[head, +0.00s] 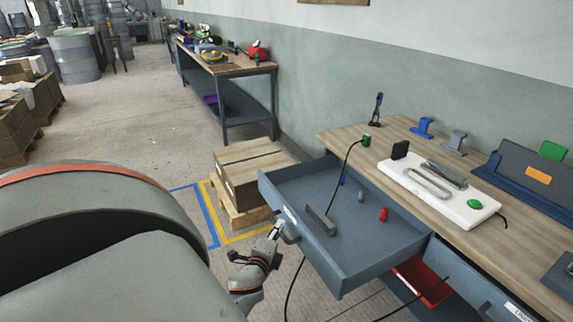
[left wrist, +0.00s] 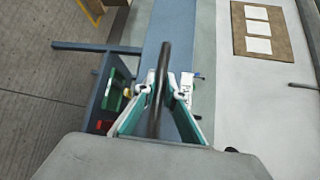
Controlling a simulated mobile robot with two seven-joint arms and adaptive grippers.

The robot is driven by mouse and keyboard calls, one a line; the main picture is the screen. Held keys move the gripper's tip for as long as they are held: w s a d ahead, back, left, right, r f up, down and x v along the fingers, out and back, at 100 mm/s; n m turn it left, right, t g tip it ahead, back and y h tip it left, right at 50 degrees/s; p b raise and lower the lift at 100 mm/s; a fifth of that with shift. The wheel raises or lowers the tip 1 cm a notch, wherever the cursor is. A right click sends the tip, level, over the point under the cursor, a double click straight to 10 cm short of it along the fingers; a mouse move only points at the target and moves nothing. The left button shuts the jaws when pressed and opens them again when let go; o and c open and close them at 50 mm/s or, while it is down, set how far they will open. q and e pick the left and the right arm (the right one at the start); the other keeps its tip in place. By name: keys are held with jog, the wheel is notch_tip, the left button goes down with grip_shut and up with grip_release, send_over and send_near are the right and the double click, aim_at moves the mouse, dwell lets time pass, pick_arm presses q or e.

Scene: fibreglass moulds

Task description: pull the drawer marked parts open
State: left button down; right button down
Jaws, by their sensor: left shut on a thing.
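A grey-blue drawer (head: 335,245) stands pulled well out of the workbench (head: 400,135), with a small white label on its front too small to read. My left gripper (head: 277,232) is at this handle. In the left wrist view the gripper (left wrist: 160,88) has its fingers closed on both sides of the dark handle bar (left wrist: 162,70). Inside the drawer lie a grey bar (head: 320,220), a red piece (head: 383,214) and small blue pieces. My right gripper is not in view.
Cardboard boxes (head: 250,165) on a pallet stand beyond the drawer's left side. A second labelled drawer (head: 475,285) is at the right, with a red bin (head: 422,280) beneath. A black cable hangs across the open drawer. A white board (head: 440,195) lies on the benchtop.

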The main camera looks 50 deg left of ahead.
pick_arm(q)
jog(key=shift+s+a, duration=0.15)
jog(key=shift+s, duration=0.05)
jog(key=c, duration=2.1)
grip_release()
